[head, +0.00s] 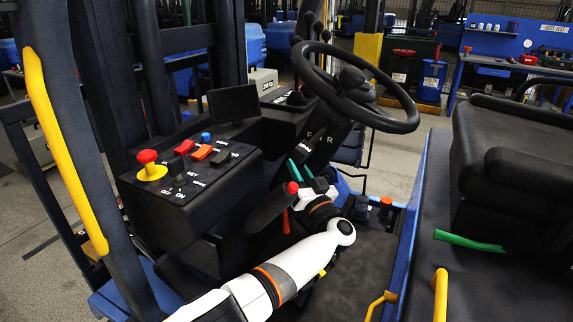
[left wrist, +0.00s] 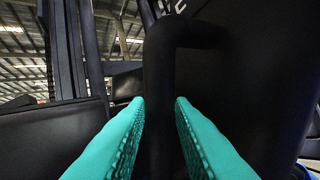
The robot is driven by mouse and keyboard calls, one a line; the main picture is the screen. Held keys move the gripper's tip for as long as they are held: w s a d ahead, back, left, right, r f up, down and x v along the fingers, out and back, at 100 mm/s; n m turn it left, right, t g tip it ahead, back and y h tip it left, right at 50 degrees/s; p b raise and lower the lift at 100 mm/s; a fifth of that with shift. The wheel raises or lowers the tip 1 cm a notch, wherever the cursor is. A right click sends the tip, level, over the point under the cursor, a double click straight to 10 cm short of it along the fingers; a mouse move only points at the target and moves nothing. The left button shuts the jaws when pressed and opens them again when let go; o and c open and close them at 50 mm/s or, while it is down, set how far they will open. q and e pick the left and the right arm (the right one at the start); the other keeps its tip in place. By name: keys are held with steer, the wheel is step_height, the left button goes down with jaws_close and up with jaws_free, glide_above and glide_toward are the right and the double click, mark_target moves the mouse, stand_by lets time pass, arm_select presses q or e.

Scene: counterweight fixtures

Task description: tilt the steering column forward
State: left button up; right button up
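The black steering wheel (head: 355,88) sits at the top of the dark steering column (head: 318,145). My left gripper (head: 299,168) has teal fingers and is low beside the column, pointing at its near side. In the left wrist view, a black bent bar (left wrist: 160,95) rises upright and turns right at its top toward a dark panel. The open fingers (left wrist: 160,118) are on either side of the bar, with small gaps visible. I cannot tell whether the bar is fully between the fingertips or just beyond them. My right gripper is not in view.
A black console (head: 190,185) with a red knob (head: 147,157) and coloured switches stands left of the column. A red-tipped lever (head: 292,187) is close to my left gripper. The seat (head: 515,180) is at right, with a green lever (head: 468,241). The floor between is open.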

arm_select(q)
steer(key=shift+w, duration=0.1)
steer(key=shift+r, duration=0.1)
steer(key=shift+d, duration=0.1)
jaws_close()
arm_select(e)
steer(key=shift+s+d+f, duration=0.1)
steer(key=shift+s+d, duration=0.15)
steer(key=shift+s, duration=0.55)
